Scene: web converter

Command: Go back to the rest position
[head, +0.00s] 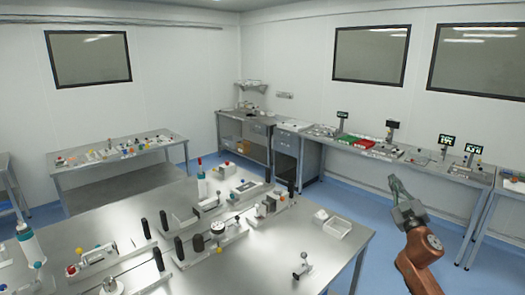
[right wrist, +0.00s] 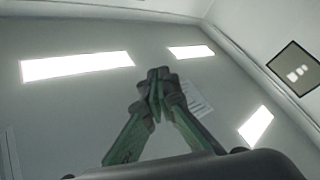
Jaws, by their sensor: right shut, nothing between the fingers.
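My right gripper (head: 394,184) is raised at the right of the head view, to the right of the near table (head: 335,262) and apart from it. Its fingers point up. In the right wrist view the two green fingers of the gripper (right wrist: 158,80) meet at their dark tips. It is shut with nothing between the fingers. Behind it that view shows the ceiling with bright light panels (right wrist: 78,66). My left gripper is not in view.
The near metal table holds fixtures, black-handled devices and a white tray (head: 337,228) near its right edge. A second table (head: 120,160) with small parts stands at the left. A long bench (head: 355,150) with bins and small displays runs along the back right wall. Blue floor (head: 350,197) is clear between them.

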